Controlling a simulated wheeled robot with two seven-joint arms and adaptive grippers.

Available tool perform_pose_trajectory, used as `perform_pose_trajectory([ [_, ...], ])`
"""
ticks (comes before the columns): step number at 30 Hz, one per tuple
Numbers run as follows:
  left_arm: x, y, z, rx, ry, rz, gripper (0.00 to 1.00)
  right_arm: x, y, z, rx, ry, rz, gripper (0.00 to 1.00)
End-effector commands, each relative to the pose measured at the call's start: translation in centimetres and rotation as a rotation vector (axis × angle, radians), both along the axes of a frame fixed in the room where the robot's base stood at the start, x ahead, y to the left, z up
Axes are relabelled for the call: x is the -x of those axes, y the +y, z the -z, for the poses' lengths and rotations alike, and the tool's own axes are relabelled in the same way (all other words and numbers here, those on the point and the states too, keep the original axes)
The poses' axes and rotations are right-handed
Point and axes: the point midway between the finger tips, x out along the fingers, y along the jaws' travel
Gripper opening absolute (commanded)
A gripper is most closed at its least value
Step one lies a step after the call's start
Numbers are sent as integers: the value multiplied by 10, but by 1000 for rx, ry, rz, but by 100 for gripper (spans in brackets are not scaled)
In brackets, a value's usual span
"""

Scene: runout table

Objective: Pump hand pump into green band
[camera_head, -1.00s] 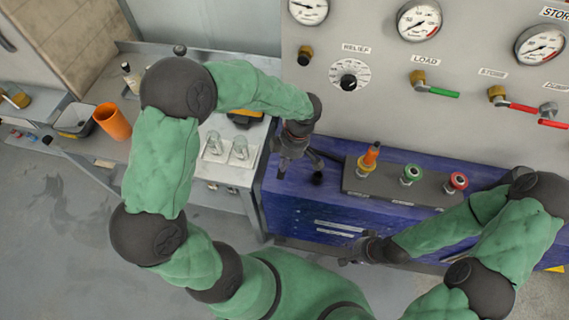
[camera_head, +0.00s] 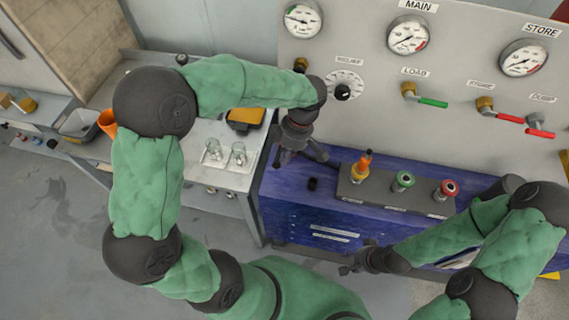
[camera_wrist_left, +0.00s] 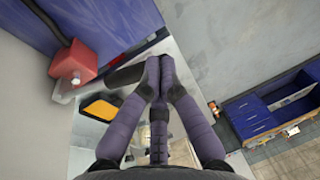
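My left gripper (camera_head: 296,156) is above the left end of the blue cabinet. In the left wrist view, its fingertips (camera_wrist_left: 159,62) are close together at the end of a dark bar, which looks like the pump handle (camera_wrist_left: 124,77). The fingers hide the contact. A red block (camera_wrist_left: 73,67) with a dark rod is beside the handle. The MAIN gauge (camera_head: 408,34) is on the grey panel; its needle and any green band are too small to read. My right gripper (camera_head: 355,264) is low in front of the cabinet, its fingers apart and empty.
The blue cabinet (camera_head: 290,200) carries a grey box (camera_head: 375,196) with orange, green and red knobs. Valves with a green lever (camera_head: 433,103) and red levers (camera_head: 509,118) are on the panel. Glass jars (camera_head: 213,152) stand on the side bench at left.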

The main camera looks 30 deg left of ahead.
Motion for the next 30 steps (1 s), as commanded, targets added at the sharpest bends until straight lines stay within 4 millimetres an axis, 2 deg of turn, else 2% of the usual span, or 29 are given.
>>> perform_pose_trajectory([
  [3, 1, -5, -18, 2, -3, 1, 0, 0, 0, -3, 0, 1, 1, 40],
  [9, 2, -7, -31, 1, -3, 0, 0, 0, 0, -4, 0, 1, 1, 40],
  [30, 2, -8, -33, 1, -3, -1, 0, 0, 0, -4, 0, 0, 1, 40],
])
